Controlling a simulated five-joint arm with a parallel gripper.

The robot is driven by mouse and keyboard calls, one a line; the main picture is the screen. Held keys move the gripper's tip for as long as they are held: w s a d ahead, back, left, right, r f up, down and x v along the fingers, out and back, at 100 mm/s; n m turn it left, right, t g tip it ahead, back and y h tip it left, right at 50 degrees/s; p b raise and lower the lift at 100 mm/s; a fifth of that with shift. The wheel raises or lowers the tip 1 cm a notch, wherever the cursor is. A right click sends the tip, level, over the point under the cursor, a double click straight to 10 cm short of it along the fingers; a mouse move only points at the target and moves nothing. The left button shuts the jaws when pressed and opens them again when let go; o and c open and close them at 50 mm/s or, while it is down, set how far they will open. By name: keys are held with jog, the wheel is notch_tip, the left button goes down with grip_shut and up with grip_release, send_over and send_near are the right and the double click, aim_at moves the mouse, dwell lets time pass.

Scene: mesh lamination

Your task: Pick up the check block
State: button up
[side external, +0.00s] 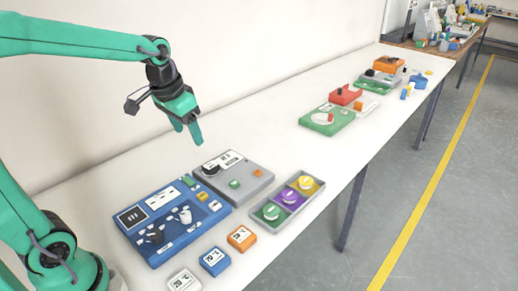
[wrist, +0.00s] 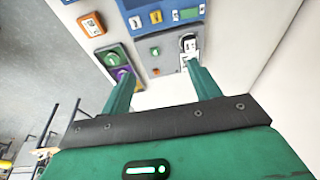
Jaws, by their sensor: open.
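Three small labelled blocks stand in a row on the white table at the near side: a white block (side external: 184,281), a blue block (side external: 215,261) and an orange block (side external: 241,237). I cannot tell from their small labels which is the check block. The orange block also shows at the upper left of the wrist view (wrist: 91,23). My gripper (side external: 188,135) is open and empty, held in the air above the table behind the grey panel (side external: 254,182). Its two green fingers are spread apart in the wrist view (wrist: 158,72).
A blue panel (side external: 148,258) with several small parts lies left of the grey panel. A tray (side external: 306,204) with green, purple and yellow compartments holds round discs. A green board (side external: 340,125) and other items stand farther along. The table (side external: 250,130) between is clear.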

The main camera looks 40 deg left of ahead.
jog(key=w+a+f+g, duration=0.2)
jog(key=w+a+f, duration=0.25)
jog(key=w, duration=0.25)
jog(key=g, duration=0.1)
send_over(210, 165)
notch_tip(210, 165, down, 8)
jog(key=shift+w+f, duration=0.15)
jog(key=shift+f, duration=0.1)
jog(key=shift+f, duration=1.2)
jog(key=shift+f, duration=0.1)
jog(key=shift+d+f, duration=0.1)
jog(key=shift+f, duration=2.4)
jog(key=shift+c, duration=0.2)
jog(key=c, duration=1.1)
